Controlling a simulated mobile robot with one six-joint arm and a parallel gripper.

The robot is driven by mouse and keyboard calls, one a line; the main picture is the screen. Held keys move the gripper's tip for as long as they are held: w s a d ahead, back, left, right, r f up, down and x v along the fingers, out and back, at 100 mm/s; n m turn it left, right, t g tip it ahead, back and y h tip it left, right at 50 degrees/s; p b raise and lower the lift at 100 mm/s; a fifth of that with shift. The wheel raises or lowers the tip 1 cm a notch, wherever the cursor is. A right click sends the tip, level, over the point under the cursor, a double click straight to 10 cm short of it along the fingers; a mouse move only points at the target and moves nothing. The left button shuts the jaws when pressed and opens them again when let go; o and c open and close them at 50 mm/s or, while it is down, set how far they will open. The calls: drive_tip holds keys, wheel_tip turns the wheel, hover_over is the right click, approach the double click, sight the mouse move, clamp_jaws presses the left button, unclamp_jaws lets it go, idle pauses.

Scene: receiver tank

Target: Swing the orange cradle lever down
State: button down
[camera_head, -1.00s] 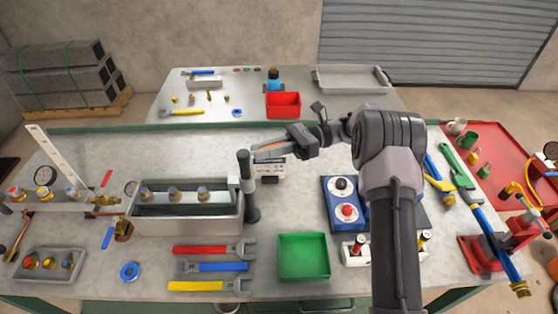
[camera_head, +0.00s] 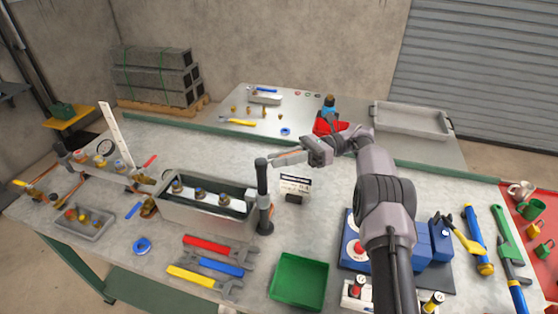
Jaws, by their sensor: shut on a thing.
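My gripper (camera_head: 300,154) is above the bench and shut on the lever. The jaws partly hide the lever, and I cannot tell exactly where it joins the post. The post stands at the right end of a grey trough (camera_head: 203,217) that holds a rail with several blue-topped fittings.
A green tray (camera_head: 299,281), wrenches (camera_head: 212,267) and a blue box with a red button (camera_head: 355,248) lie nearer. A red bin (camera_head: 328,126) is behind my arm. Bare bench lies left of the sign's far side.

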drive_tip(key=c, duration=1.4)
unclamp_jaws()
drive_tip(key=shift+o, duration=0.2)
drive_tip(key=shift+r, duration=0.4)
wheel_tip(320, 180, up, 4)
drive_tip(key=shift+f+p, duration=0.25)
drive_tip(key=shift+p, duration=0.75)
drive_tip(key=s+d+p, duration=0.3)
drive_tip(key=s, duration=1.2)
drive_tip(key=shift+s+r+p, duration=0.3)
drive_tip(key=shift+s+r, duration=0.05)
drive_tip(key=shift+s, duration=0.05)
